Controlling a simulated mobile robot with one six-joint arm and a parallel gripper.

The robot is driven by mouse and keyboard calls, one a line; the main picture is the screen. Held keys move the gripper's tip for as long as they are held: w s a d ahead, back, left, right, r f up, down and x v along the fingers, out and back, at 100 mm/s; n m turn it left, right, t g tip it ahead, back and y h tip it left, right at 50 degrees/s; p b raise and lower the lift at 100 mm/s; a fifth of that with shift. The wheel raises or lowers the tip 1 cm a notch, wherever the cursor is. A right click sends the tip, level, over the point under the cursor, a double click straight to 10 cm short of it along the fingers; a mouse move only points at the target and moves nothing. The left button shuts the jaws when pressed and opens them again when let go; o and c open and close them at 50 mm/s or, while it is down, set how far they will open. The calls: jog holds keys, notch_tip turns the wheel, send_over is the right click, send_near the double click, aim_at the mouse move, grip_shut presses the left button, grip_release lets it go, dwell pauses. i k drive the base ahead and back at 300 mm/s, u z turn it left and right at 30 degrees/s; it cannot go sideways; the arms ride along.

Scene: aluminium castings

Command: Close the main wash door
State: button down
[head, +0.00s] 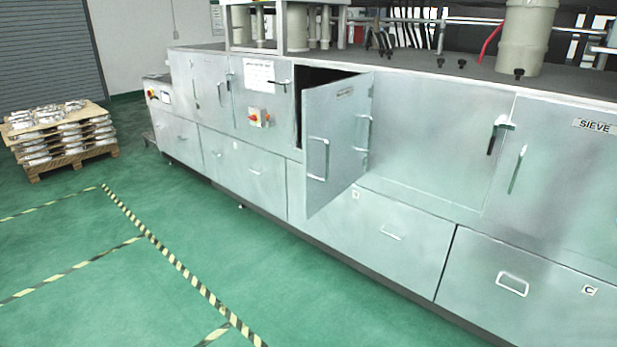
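One door (338,145) of the long grey metal washing machine stands open in the head view. It swings out toward the aisle, hinged on its right side, with a dark opening (312,80) showing behind its upper left. It has a small label near its top, too small to read for sure, and a handle (318,158) near its free left edge. A second handle (363,133) shows near its right side. My gripper is not in view.
The machine's other doors and lower drawers (390,235) look shut; one panel is marked SIEVE (594,126). A pallet of stacked castings (65,140) stands at the far left. Green floor (150,300) with yellow-black stripes (180,265) is clear in front.

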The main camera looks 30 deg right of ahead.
aim_at(335, 118)
jog(key=z, duration=0.05)
jog(key=i, duration=1)
jog(key=u, duration=0.05)
